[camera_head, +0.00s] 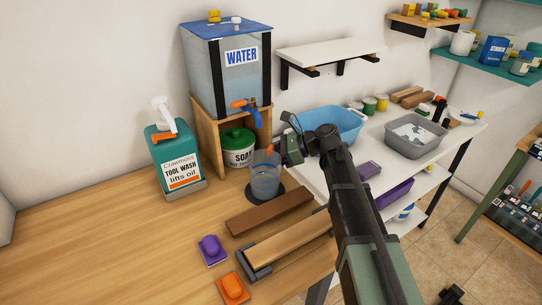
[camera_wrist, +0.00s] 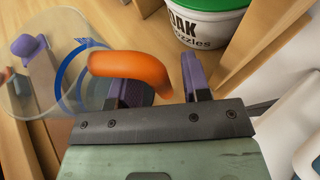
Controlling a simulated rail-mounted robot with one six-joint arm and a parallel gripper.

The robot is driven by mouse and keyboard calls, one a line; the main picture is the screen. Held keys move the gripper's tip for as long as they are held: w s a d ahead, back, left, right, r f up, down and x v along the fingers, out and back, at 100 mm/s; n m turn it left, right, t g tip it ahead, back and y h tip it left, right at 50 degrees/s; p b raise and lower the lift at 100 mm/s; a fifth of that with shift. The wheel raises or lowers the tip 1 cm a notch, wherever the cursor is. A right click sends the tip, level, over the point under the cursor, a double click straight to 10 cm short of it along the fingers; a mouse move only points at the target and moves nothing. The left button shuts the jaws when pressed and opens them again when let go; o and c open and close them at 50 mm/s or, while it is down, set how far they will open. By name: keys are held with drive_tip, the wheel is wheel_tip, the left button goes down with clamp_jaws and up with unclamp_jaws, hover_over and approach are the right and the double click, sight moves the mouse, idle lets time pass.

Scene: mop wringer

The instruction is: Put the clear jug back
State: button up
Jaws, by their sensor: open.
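The clear jug (camera_head: 264,182) stands upright on a dark round pad (camera_head: 279,190) on the wooden bench, in front of the water tank stand. In the wrist view the jug (camera_wrist: 52,85) fills the left side, with a blue band on its wall. Its orange handle (camera_wrist: 128,66) reaches toward my jaws. My gripper (camera_wrist: 162,85) is open; the handle's end shows close to the left finger, partly in the gap, and I cannot tell whether they touch. In the head view my gripper (camera_head: 282,151) is just right of the jug's top.
A tool wash bottle (camera_head: 174,160) stands left. Wooden blocks (camera_head: 268,212) lie in front. A blue basin (camera_head: 335,122) is on the white table. The bench's left is clear.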

drive_tip(key=shift+d+r, duration=0.25)
drive_tip(key=shift+r, duration=0.1)
drive_tip(key=p+v, duration=0.4)
drive_tip(key=v, duration=0.7)
drive_tip(key=shift+d+p, duration=0.25)
drive_tip(key=shift+p, duration=0.05)
drive_tip(key=shift+w, duration=0.1)
